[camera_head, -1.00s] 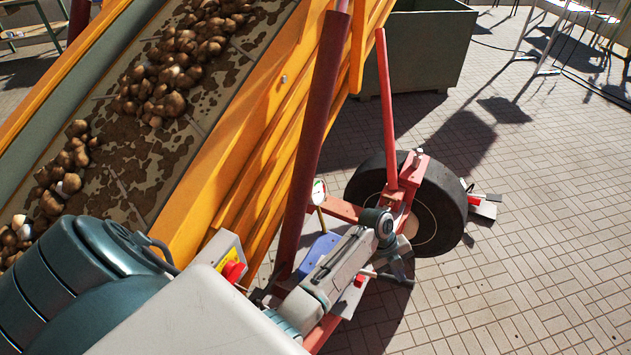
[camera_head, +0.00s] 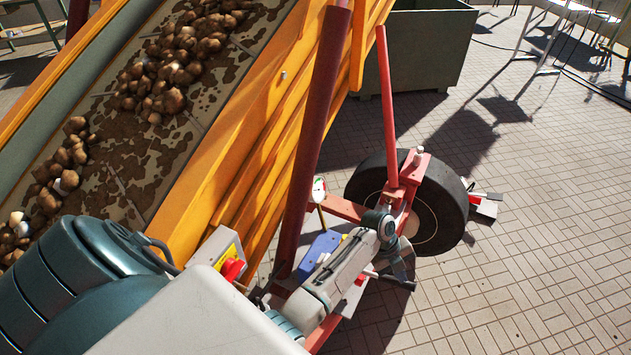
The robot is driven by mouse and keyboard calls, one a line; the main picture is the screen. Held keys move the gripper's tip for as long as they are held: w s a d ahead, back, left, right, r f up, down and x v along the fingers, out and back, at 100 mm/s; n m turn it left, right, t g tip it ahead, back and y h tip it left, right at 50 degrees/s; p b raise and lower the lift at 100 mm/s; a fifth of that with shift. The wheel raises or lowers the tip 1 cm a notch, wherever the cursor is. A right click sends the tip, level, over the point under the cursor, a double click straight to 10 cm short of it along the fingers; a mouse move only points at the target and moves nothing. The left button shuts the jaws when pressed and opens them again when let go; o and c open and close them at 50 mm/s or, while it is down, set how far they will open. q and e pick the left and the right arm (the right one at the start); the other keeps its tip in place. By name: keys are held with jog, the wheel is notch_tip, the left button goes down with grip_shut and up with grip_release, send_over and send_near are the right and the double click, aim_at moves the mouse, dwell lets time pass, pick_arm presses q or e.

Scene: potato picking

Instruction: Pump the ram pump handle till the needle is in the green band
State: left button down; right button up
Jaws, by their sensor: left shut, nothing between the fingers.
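A small round gauge (camera_head: 318,189) with a white face and some red and green stands on a brass-coloured stem; its needle is too small to read. Below it is a blue block (camera_head: 320,248), partly hidden by my arm. A long red bar (camera_head: 387,105) rises, slightly tilted, from a red bracket in front of the wheel. A thin pale rod (camera_head: 371,273) shows beside my wrist; I cannot tell which of these is the pump handle. My left gripper (camera_head: 409,284) is low beside the wheel, shut and apparently empty. My right gripper is not in view.
An orange conveyor (camera_head: 240,120) with potatoes and soil fills the upper left. A dark red post (camera_head: 316,130) stands beside it. A black-tyred wheel (camera_head: 438,205) is close to my left wrist. A green bin (camera_head: 415,45) stands behind.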

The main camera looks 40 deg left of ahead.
pick_arm(q)
jog(key=shift+d+f, duration=0.1)
jog(key=shift+f, duration=0.35)
jog(key=shift+d+f+b, duration=0.15)
jog(key=shift+f+b, duration=0.55)
jog(key=shift+r, duration=0.1)
jog(key=p+v, duration=0.5)
jog(key=shift+w+d+r, duration=0.1)
jog(key=shift+d+r, duration=0.1)
jog(key=shift+r, duration=0.3)
jog(key=shift+p+v, duration=0.4)
jog(key=shift+v, duration=0.9)
jog(key=shift+d, duration=0.15)
jog(key=shift+f, duration=0.1)
